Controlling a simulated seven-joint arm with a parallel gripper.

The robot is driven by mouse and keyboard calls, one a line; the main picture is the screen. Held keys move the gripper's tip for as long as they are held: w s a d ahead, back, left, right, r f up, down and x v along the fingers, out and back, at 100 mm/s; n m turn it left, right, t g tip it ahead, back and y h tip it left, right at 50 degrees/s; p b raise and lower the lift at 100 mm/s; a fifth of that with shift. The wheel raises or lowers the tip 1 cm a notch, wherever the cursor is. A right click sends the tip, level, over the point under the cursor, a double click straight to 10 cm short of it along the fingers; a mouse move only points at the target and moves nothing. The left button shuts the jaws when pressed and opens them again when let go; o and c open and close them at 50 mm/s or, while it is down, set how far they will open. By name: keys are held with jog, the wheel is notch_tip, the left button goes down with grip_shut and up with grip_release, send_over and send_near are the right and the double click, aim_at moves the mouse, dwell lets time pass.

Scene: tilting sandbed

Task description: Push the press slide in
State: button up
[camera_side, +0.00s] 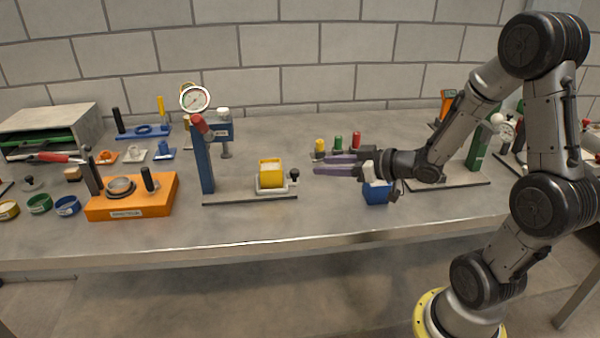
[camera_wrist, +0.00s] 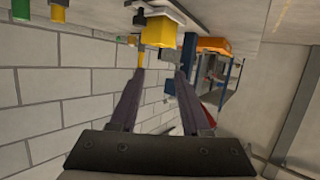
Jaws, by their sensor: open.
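The press has a blue column (camera_side: 203,165) with a red-topped lever and a round dial gauge (camera_side: 195,98). Its slide (camera_side: 272,190) is a pale carriage on the base plate, drawn out to the right of the column. A yellow cup-like block (camera_side: 271,180) sits on the slide, and a black knob (camera_side: 294,175) is at its right end. My gripper (camera_side: 318,163) is open and empty, above the bench just right of the knob, fingers pointing left. In the wrist view, the yellow block (camera_wrist: 157,31) appears beyond my open fingers (camera_wrist: 160,76), the picture being upside down.
A blue box (camera_side: 377,192) stands under my wrist. Several coloured pegs (camera_side: 338,143) stand behind my fingers. An orange fixture (camera_side: 130,200) is left of the press. A green press (camera_side: 480,140) is at the right. The bench front edge (camera_side: 250,250) is clear.

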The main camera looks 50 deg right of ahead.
aim_at(298, 172)
jog(key=s+d+f+m+h, duration=0.1)
jog(key=d+f+m, duration=0.1)
jog(key=d+f, duration=0.15)
jog(key=shift+g, duration=0.3)
jog(key=x, duration=1.3)
jog(key=shift+d+r, duration=0.1)
jog(key=shift+c, duration=0.2)
grip_shut()
dwell(0.5)
